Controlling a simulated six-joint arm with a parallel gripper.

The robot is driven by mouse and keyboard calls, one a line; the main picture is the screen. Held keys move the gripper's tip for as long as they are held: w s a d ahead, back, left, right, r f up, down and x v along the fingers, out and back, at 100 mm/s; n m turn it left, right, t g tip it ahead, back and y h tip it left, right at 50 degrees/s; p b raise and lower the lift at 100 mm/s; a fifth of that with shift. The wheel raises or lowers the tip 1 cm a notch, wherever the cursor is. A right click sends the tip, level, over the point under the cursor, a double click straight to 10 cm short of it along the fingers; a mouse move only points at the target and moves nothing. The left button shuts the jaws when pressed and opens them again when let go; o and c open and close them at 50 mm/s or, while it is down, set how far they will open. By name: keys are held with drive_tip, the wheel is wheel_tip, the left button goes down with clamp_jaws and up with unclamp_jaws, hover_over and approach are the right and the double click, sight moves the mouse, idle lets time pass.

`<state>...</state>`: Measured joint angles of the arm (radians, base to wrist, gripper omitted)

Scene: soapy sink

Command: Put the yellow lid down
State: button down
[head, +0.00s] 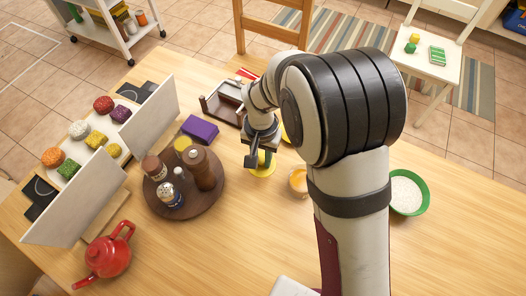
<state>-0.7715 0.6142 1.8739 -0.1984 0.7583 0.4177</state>
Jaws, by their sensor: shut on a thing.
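My gripper (262,156) points down over the table, right of the round brown tray. It is shut on a yellow lid (262,170), which shows as a round yellow shape at the fingertips. The jaws and wrist hide part of the lid. I cannot tell whether the lid touches the table.
The brown tray (158,207) holds shakers, a pepper mill and jars. A purple box (200,130) lies behind it. A green bowl (408,192) is farther right. A red teapot (105,256) is front left.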

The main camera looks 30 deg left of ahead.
sight(259, 166)
drive_tip(key=shift+a+f, duration=0.2)
drive_tip(key=shift+f, duration=0.95)
drive_tip(key=shift+a+f, duration=0.15)
drive_tip(key=shift+f, duration=0.95)
drive_tip(key=c, duration=0.7)
unclamp_jaws()
drive_tip(key=shift+f, duration=0.15)
